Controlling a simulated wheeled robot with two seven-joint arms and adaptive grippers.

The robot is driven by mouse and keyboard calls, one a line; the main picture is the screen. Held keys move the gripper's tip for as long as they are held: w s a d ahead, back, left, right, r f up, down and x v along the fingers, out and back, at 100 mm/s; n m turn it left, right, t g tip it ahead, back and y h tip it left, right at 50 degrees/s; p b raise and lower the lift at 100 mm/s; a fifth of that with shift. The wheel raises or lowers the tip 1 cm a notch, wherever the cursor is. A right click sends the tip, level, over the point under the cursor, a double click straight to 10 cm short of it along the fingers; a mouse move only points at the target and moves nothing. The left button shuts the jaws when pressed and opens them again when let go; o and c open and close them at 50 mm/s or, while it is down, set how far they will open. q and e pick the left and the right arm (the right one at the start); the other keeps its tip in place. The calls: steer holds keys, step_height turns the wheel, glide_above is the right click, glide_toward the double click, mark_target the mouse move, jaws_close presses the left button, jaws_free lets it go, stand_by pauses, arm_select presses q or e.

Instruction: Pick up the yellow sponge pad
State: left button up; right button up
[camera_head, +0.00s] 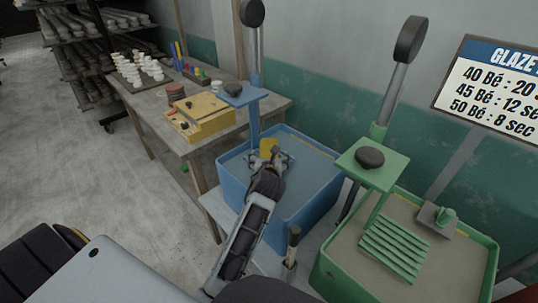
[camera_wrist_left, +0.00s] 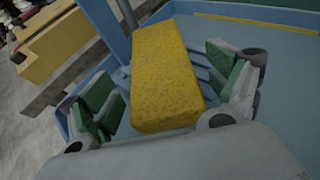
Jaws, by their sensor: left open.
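The yellow sponge pad (camera_wrist_left: 165,75) is a thick speckled block in the left wrist view. It stands or lies at the left side of the blue tub (camera_wrist_left: 272,12), over a blue slatted rack. In the head view a bit of the sponge pad (camera_head: 268,147) shows just beyond my gripper. My left gripper (camera_head: 272,157) is open over the blue tub. In the left wrist view its green-padded fingers (camera_wrist_left: 165,90) are on either side of the sponge, with a visible gap at the right; I cannot tell whether the left finger touches. My right gripper is not in view.
A blue post with a small shelf (camera_head: 243,95) rises at the tub's back left. A green tub (camera_head: 490,262) with a slatted rack stands to the right. A wooden table (camera_head: 150,100) with a yellow box (camera_head: 200,118) is at the left. A wooden-handled tool (camera_head: 293,240) stands in front.

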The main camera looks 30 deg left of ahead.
arm_select(q)
steer(key=shift+c, duration=0.5)
steer(key=c, duration=1.1)
steer(key=shift+r, duration=0.1)
